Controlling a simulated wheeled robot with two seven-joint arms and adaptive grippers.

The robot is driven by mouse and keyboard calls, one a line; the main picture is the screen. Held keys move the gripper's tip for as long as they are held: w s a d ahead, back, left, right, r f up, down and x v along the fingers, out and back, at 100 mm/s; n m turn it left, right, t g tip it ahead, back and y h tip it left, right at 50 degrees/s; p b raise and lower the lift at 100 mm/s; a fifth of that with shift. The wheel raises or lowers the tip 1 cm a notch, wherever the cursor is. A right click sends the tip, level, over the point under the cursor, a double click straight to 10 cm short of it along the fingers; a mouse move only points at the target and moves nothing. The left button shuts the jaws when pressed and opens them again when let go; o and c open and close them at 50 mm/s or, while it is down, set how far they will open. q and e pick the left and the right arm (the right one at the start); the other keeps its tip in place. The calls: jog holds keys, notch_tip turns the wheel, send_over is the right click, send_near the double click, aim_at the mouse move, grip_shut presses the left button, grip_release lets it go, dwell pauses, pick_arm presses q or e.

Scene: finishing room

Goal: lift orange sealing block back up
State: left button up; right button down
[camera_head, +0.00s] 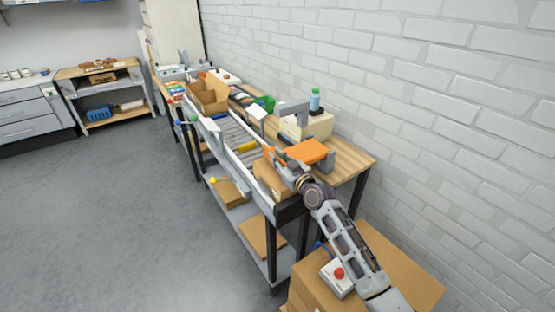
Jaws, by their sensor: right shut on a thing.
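The orange sealing block (308,151) is a flat orange slab at the near end of the long workbench, beside the roller conveyor. It sits low, close above the bench, among grey machine parts. My right gripper (281,161) is at its left edge, shut on it, though the fingertips are small and partly hidden. A brown cardboard box (267,180) is on the conveyor just left of and below my right gripper. My left gripper is not in view.
A brick wall (430,120) bounds the right. Cartons and a red-button box (338,278) stand below my arm. The left floor is clear.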

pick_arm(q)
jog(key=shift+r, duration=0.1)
pick_arm(e)
jog(key=shift+r, duration=0.1)
jog(key=shift+w+d+r+m+p, duration=0.1)
jog(key=shift+d+r+m+p, duration=0.1)
jog(key=shift+r+p, duration=0.25)
jog(key=shift+w+d+r+m+p, duration=0.1)
jog(key=shift+r+m+p, duration=0.1)
jog(key=shift+r, duration=0.3)
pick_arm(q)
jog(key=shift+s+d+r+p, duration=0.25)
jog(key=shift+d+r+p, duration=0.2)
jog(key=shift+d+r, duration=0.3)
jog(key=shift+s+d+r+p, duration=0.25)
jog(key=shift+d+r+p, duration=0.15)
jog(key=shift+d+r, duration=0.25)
pick_arm(e)
jog(key=w+d+r+m, duration=0.4)
jog(key=d+r+m, duration=0.1)
jog(key=d+r, duration=0.1)
jog(key=w+d+r+m, duration=0.3)
jog(key=d+r+m, duration=0.2)
jog(key=d+r, duration=0.2)
jog(key=shift+w+d+r+m+y, duration=0.25)
jog(key=shift+w+r+m+y, duration=0.15)
jog(key=shift+r, duration=0.5)
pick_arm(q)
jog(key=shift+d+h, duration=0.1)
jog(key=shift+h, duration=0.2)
